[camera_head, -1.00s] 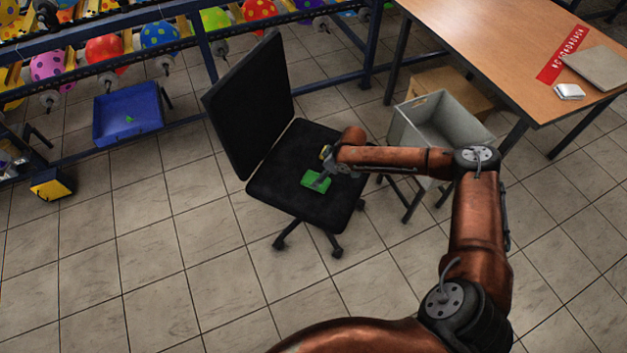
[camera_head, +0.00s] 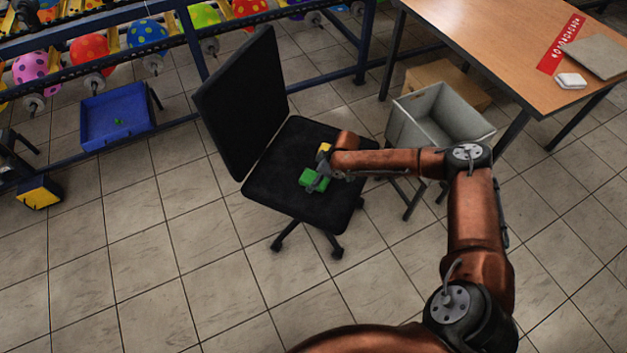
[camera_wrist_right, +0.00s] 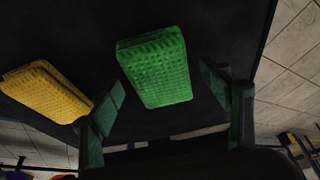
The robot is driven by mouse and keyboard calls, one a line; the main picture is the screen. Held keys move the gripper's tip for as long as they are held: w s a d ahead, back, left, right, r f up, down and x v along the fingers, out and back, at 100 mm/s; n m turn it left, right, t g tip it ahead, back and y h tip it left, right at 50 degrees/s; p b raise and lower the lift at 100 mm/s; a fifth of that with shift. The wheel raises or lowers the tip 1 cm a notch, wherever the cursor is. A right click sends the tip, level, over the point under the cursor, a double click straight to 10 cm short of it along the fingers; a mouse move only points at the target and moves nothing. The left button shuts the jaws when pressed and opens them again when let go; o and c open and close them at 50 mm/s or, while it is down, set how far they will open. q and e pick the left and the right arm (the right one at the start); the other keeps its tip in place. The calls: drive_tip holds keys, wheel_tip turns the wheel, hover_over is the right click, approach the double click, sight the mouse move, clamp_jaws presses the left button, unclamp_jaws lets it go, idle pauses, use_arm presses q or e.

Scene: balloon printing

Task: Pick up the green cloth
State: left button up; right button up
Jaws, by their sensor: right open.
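The green cloth (camera_head: 310,180) lies on the black seat of an office chair, near its middle. In the right wrist view the green cloth (camera_wrist_right: 157,66) is a thick, textured block between and beyond the two fingertips. My right gripper (camera_head: 321,181) is at the cloth in the head view. In the right wrist view my right gripper (camera_wrist_right: 172,105) is open and empty, with a finger on each side of the cloth's near end. I cannot tell whether the fingers touch it. My left gripper is not in view.
A yellow cloth (camera_wrist_right: 47,91) lies beside the left finger. The chair's backrest (camera_head: 240,100) stands left of the seat (camera_head: 285,178). A grey bin (camera_head: 438,118) and a wooden table (camera_head: 490,40) are to the right. A blue tray (camera_head: 118,115) is at left.

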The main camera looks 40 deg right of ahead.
drive_tip(key=c, duration=1.1)
drive_tip(key=shift+r, duration=0.1)
drive_tip(key=shift+c, duration=0.2)
